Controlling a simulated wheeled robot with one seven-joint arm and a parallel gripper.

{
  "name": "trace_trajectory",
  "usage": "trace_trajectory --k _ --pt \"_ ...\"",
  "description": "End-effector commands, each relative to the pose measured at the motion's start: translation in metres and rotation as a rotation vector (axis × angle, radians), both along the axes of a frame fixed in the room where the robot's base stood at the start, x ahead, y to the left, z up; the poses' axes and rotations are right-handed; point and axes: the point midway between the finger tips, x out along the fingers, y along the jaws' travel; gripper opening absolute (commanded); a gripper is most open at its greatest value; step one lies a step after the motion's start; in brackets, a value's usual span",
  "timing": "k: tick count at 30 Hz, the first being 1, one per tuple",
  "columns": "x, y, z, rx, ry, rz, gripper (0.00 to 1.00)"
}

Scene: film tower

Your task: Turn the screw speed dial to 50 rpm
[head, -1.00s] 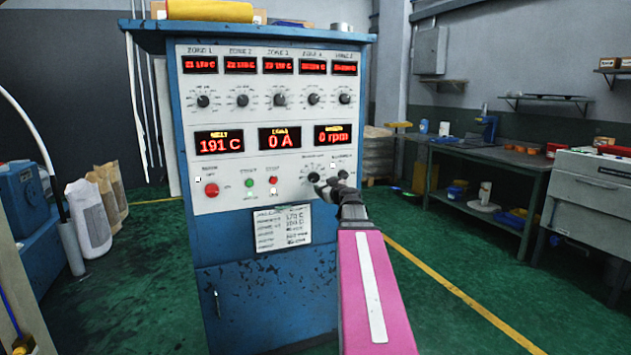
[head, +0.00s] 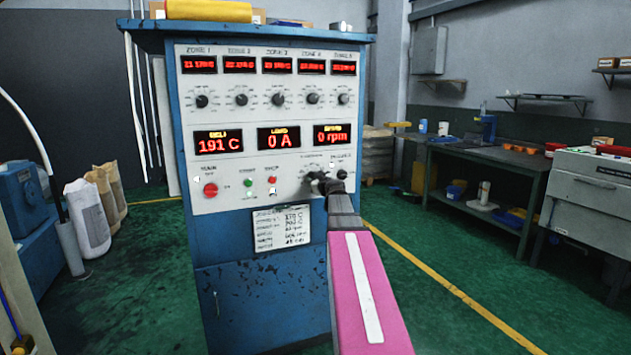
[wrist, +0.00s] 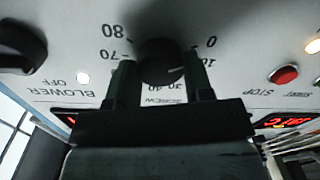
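The screw speed dial is a dark round knob (wrist: 160,62) on the pale panel, with a printed scale around it. It is upside down in the wrist view. My gripper (wrist: 160,78) has one finger on each side of the knob. The fingers look very close to its sides; I cannot tell whether they touch or grip it. In the head view my gripper (head: 322,182) is at the panel's lower right and covers most of the dial. The speed display (head: 331,136) reads 0 rpm.
A red button (head: 210,190) and smaller green and red buttons are left of the dial. The blower knob (head: 342,174) is close on its right. A paper sheet (head: 283,228) hangs below. A workbench (head: 490,155) stands farther right, with open green floor before it.

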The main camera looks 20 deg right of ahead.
Motion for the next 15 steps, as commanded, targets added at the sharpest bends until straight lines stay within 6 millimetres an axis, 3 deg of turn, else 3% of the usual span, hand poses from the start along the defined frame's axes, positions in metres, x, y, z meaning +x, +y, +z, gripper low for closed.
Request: trace_trajectory --k 2,15 --pt "-0.0001 0.0001 0.0 0.0 0.0 0.001 0.24" --pt "-0.0002 0.0003 -0.0002 0.073 0.003 0.001 0.24"
